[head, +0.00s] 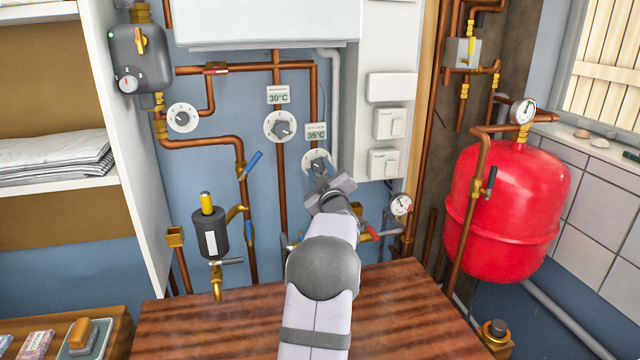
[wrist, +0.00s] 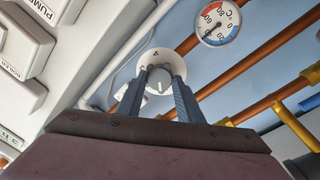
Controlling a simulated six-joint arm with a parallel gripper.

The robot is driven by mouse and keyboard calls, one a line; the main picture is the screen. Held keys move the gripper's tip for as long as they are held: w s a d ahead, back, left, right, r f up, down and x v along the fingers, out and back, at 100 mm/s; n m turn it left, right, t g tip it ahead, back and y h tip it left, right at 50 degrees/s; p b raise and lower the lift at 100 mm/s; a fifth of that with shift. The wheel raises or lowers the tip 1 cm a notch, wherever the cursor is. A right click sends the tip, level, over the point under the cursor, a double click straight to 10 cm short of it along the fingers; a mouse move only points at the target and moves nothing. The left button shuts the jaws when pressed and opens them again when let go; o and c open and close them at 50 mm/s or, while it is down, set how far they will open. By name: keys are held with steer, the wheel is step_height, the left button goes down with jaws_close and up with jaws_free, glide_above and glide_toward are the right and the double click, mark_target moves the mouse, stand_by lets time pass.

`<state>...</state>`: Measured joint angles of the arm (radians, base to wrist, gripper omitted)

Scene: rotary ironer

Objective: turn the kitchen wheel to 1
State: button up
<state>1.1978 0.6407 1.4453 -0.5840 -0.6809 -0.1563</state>
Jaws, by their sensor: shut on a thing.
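A round white wheel with a grey knob (head: 315,156) sits on the blue wall under a small green 35°C display (head: 316,131). The small word above that display is too fine to read for sure. My gripper (head: 321,176) reaches up to this wheel and hides its lower part. In the wrist view the white dial (wrist: 146,63) shows behind the fingers. My gripper (wrist: 161,80) is shut on the grey knob (wrist: 158,82), one finger on each side. A pale pointer line shows on the knob; the dial's marks are mostly hidden or too small to read.
A similar wheel (head: 279,127) under a 30°C display is close at the upper left, and another dial (head: 183,117) is farther left. Copper pipes run around them. White switches (head: 389,123) are to the right. A thermometer gauge (wrist: 217,22) is near the wheel.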

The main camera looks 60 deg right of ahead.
steer(key=shift+n+b, duration=0.55)
steer(key=shift+n, duration=0.15)
steer(key=o, duration=1.1)
steer(key=shift+c, duration=0.2)
steer(key=b+v, duration=0.2)
steer(key=v, duration=0.5)
steer(key=shift+s, duration=0.15)
steer(key=shift+a, duration=0.1)
